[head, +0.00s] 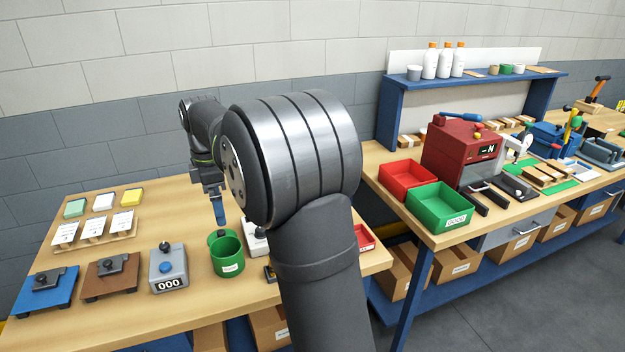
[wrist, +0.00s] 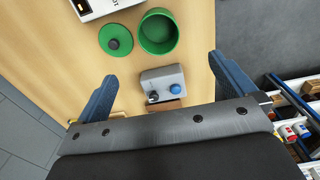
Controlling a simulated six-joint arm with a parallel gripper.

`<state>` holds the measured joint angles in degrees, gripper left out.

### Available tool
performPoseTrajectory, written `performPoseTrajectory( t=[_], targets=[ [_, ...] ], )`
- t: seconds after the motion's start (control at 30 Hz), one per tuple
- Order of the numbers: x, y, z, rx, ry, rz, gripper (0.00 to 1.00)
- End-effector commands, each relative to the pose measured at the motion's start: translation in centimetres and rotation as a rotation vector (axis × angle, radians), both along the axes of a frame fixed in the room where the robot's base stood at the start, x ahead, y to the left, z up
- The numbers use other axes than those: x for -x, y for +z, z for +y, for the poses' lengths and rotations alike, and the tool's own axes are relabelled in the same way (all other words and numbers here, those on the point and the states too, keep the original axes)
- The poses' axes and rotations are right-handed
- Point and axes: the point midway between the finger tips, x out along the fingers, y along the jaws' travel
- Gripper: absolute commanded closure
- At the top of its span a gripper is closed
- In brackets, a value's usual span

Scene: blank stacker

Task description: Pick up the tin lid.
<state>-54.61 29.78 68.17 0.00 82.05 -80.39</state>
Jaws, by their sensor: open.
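The tin lid (wrist: 108,33) is a flat green disc with a black knob, lying on the wooden table beside the open green tin (wrist: 158,32) in the wrist view. In the head view the green tin (head: 228,260) stands upright, and the lid (head: 216,235) shows only partly behind it. My gripper (wrist: 162,68) is open, with nothing between its blue fingers; the lid lies ahead of its left finger. In the head view my gripper (head: 218,207) is above the table behind the tin, apart from the lid.
A grey counter box (head: 168,272) with a blue button stands left of the tin. A white device (head: 256,238), partly hidden by my arm, is to the right. Blue (head: 45,293) and brown (head: 112,274) fixtures sit farther left. Bare table lies in front of the tin.

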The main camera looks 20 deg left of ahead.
Motion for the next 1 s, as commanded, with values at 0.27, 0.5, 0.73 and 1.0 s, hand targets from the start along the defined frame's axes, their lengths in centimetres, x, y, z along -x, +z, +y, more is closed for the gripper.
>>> performPoseTrajectory(
  t=[0.27,0.5,0.73,1.0],
  targets=[
    [0.0,0.0,0.0,0.000,0.000,0.000,0.28],
    [0.0,-0.1,0.0,0.000,0.000,0.000,0.51],
    [-0.5,-0.1,0.6,0.000,-0.035,0.000,0.51],
    [-5.1,-0.4,5.9,0.001,-0.436,0.001,0.51]
  ],
)
